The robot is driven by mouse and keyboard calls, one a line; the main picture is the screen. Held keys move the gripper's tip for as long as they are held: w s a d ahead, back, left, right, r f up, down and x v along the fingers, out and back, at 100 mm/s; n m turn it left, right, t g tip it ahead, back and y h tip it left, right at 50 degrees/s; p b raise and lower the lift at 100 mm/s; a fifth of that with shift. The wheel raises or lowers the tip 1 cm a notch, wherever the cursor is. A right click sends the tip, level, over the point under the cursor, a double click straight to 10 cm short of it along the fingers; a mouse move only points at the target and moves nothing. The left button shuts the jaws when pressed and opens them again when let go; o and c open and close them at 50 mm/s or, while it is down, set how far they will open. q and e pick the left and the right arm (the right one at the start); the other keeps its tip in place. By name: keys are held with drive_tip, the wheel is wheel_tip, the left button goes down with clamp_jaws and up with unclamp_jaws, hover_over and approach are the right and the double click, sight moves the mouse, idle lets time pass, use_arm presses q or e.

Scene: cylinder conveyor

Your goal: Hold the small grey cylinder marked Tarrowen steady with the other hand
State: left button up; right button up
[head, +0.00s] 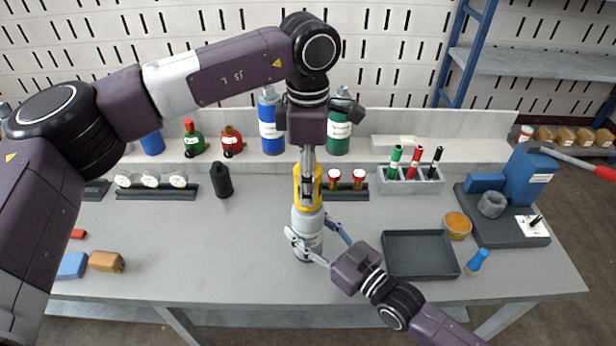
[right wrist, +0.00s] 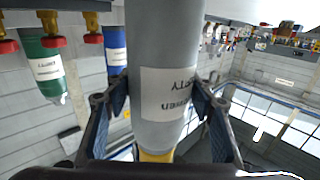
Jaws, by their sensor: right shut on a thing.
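A small grey cylinder (head: 307,222) with a yellow collar (head: 308,188) stands upright on the grey bench near the middle. In the right wrist view the cylinder (right wrist: 165,60) runs between my fingers, its white label upside down and only partly readable. My right gripper (head: 310,246) reaches in from the front right and is shut on the cylinder's lower body. It shows in the right wrist view (right wrist: 160,98) with a blue pad on each side. My left gripper (head: 308,180) points straight down at the yellow collar; its fingertips are too small to tell open or shut.
A dark empty tray (head: 420,254) lies right of my right gripper. A black cylinder (head: 221,180) stands to the left. Blue (head: 270,125) and green (head: 339,133) cylinders stand behind. A rack with markers (head: 410,179) is at back right.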

use_arm(q)
drive_tip(key=shift+f, duration=1.3)
drive_tip(key=shift+c, duration=0.2)
drive_tip(key=c, duration=1.3)
drive_tip(key=n, duration=0.4)
drive_tip(key=shift+n, duration=1)
